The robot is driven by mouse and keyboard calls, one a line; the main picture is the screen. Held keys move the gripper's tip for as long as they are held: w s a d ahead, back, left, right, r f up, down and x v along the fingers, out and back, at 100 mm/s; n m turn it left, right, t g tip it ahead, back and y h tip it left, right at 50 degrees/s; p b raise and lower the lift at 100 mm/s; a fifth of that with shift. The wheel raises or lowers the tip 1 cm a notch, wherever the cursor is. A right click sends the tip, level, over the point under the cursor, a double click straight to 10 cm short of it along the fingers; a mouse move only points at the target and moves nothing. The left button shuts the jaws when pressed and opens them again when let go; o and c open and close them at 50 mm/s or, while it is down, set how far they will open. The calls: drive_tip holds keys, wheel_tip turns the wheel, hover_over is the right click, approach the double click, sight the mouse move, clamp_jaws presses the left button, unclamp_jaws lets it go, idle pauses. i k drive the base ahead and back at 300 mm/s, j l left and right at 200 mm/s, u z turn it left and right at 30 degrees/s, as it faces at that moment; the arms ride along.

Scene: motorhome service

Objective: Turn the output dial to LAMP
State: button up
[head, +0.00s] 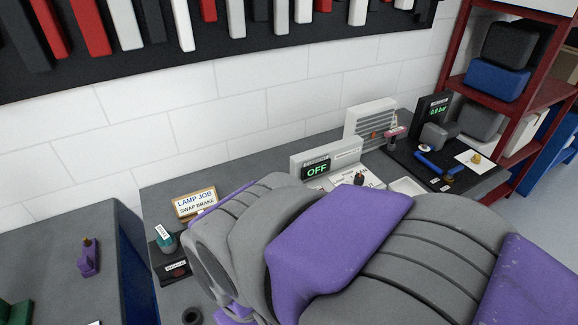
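A pale box (347,150) with a dark display (317,169) reading "OFF" in green stands on the grey bench. In front of it is a white panel, partly hidden by my arm, with a small dark knob (360,179) on it. This may be the output dial; its markings and pointer are too small to read. My large grey and purple arm crosses the foreground and covers the bench below the panel. My gripper's fingers are not visible, so I cannot tell where they are relative to the knob.
A "LAMP JOB SWAP BRAKE" sign (195,202) and a teal-topped item (167,240) stand left. A vented unit (371,124) and a dark mat (480,182) with blue-handled tool (435,167) are right. A red shelf (520,110) stands beyond. A tool board (240,20) hangs above.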

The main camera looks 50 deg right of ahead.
sight(359, 179)
drive_tip(key=z, duration=2)
drive_tip(key=i+l+u, duration=0.2)
drive_tip(key=i+l, duration=0.2)
drive_tip(key=i, duration=0.05)
